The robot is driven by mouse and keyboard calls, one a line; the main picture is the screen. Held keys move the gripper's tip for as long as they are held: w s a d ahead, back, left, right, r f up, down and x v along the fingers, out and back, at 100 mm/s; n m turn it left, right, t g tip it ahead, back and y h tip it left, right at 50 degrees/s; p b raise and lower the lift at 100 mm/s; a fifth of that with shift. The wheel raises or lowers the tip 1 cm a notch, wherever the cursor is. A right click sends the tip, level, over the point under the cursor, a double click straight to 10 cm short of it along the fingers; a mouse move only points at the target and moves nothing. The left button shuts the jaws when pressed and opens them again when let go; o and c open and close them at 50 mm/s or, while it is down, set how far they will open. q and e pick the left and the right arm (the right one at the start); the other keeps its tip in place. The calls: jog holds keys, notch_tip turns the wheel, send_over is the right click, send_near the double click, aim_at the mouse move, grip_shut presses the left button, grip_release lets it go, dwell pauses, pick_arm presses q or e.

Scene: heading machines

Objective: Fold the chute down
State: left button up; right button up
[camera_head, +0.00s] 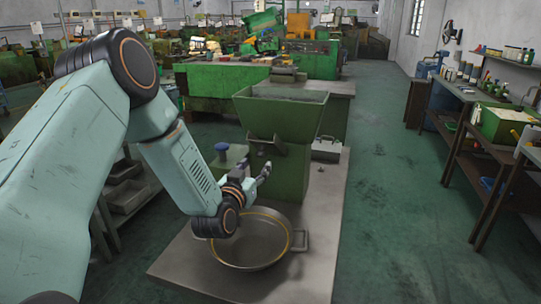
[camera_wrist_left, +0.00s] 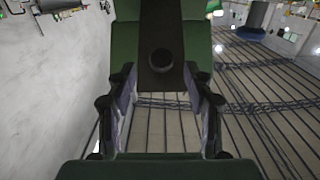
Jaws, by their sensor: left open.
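The green machine (camera_head: 288,165) stands on a grey bench and carries a wide, open-topped green hopper (camera_head: 285,108). A dark folded part on its front, which looks like the chute (camera_head: 281,146), sits just under the hopper. My left gripper (camera_head: 256,174) is open in front of the machine, below and slightly left of that part. In the left wrist view, the two fingers of my left gripper (camera_wrist_left: 160,82) stand apart. A dark bar with a round knob (camera_wrist_left: 160,61) shows beyond them, central between the tips. I cannot tell whether they touch it. My right gripper is out of view.
A round metal pan (camera_head: 258,252) with side handles lies on the grey bench (camera_head: 190,258) below my left gripper. A blue-topped part (camera_head: 222,150) stands left of the machine. The floor (camera_head: 390,200) to the right is clear up to a shelf of tools.

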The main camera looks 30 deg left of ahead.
aim_at(261, 155)
pick_arm(q)
jog(key=shift+w+r, duration=0.15)
jog(key=shift+r, duration=0.3)
jog(key=x, duration=0.3)
jog(key=f+x, duration=0.1)
jog(key=x, duration=0.1)
jog(key=shift+w+a, duration=0.15)
jog(key=shift+a, duration=0.2)
jog(key=shift+w, duration=0.4)
jog(key=shift+w+r, duration=0.1)
jog(key=shift+s+d+r, duration=0.15)
jog(key=shift+s+r, duration=0.15)
jog(key=shift+r, duration=0.05)
jog(key=shift+w+f, duration=0.35)
jog(key=shift+w, duration=0.1)
jog(key=c, duration=0.3)
jog(key=shift+s+r, duration=0.15)
jog(key=c, duration=0.4)
grip_shut()
